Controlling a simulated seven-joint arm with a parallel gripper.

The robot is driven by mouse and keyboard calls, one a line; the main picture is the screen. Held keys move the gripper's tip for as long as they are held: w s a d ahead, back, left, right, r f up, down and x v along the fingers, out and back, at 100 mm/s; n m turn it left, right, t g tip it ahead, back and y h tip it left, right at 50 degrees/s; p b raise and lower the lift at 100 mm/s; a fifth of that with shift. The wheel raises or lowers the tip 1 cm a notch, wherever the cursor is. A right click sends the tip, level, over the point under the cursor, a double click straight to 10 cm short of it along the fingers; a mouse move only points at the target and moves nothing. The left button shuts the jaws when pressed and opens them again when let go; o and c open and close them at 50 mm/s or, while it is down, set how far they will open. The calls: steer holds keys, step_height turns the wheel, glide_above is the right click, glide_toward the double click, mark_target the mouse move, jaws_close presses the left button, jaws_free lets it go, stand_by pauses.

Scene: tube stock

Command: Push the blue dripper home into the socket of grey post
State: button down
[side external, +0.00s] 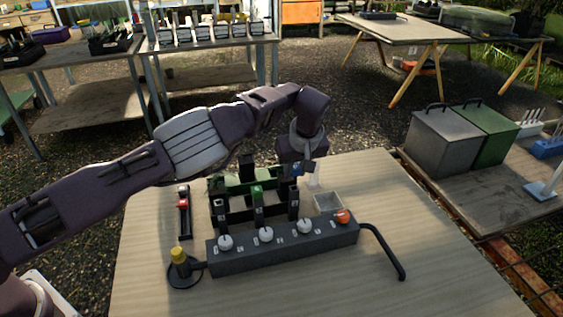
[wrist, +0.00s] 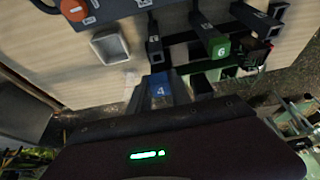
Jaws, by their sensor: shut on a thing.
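The blue dripper (wrist: 160,88), marked 4, sits between my gripper's fingers (wrist: 163,95) in the wrist view. In the side view only a small blue patch of it (side external: 297,169) shows below my gripper (side external: 300,165), at the back right corner of the dark rack. My gripper is shut on it. A pale grey upright piece (side external: 314,175) stands just right of the gripper; I cannot tell whether it is the grey post. The socket is hidden, and I cannot tell how deep the dripper sits.
A dark rack (side external: 236,213) with several posts stands close by, one with a green piece marked 6 (wrist: 221,48). In front is a dark box with white knobs and an orange knob (side external: 342,216). A small square tray (side external: 328,202) lies right. The table's right side is clear.

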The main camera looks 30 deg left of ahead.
mark_target(293, 187)
steer(key=shift+f, duration=2.3)
steer(key=shift+f, duration=0.2)
steer(key=c, duration=1.1)
jaws_free()
steer(key=v, duration=0.6)
steer(key=shift+s+d+r, duration=0.1)
steer(key=shift+r, duration=0.4)
